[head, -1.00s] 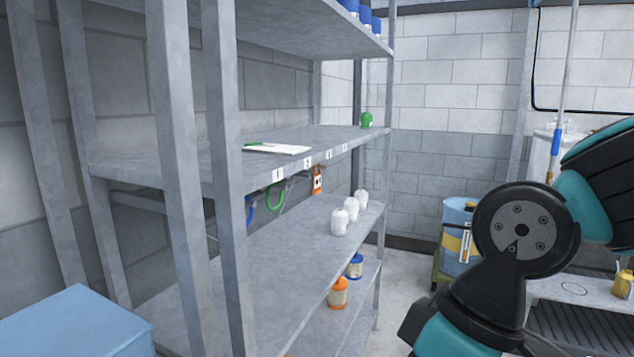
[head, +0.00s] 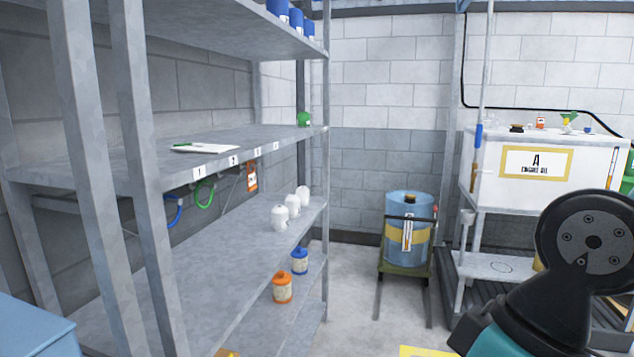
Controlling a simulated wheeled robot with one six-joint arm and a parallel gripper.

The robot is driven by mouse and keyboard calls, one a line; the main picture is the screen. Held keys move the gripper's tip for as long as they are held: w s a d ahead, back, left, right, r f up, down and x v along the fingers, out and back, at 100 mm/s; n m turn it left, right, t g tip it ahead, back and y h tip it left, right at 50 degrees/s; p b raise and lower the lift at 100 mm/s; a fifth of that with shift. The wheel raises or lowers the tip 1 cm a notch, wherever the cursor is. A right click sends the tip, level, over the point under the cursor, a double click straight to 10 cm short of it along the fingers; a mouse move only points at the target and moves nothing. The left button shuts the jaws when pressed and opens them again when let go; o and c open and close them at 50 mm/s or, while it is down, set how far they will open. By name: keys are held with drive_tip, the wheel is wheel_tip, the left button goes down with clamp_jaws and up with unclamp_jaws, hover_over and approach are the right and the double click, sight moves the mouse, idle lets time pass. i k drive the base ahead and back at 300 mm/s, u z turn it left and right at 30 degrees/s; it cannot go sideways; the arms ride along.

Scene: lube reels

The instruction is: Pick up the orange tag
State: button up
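The orange tag (head: 251,178) hangs below the front edge of the middle shelf, near its far end. A blue hook-like loop (head: 174,211) and a green one (head: 204,193) hang to its left under the same edge. My gripper is out of view; only part of my arm shows at the lower right, well apart from the tag.
The grey shelving (head: 222,165) fills the left side, with white bottles (head: 280,217) below the tag. A blue drum (head: 408,220) on a cart stands at the back. A white tank (head: 545,163) stands at right. Floor between shelving and drum looks clear.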

sight(251, 176)
drive_tip(key=z, duration=1.15)
drive_tip(key=i, duration=1.45)
drive_tip(key=u, duration=0.75)
drive_tip(key=i, duration=0.8)
drive_tip(key=u, duration=1.25)
drive_tip(key=i, duration=0.45)
drive_tip(key=u, duration=0.35)
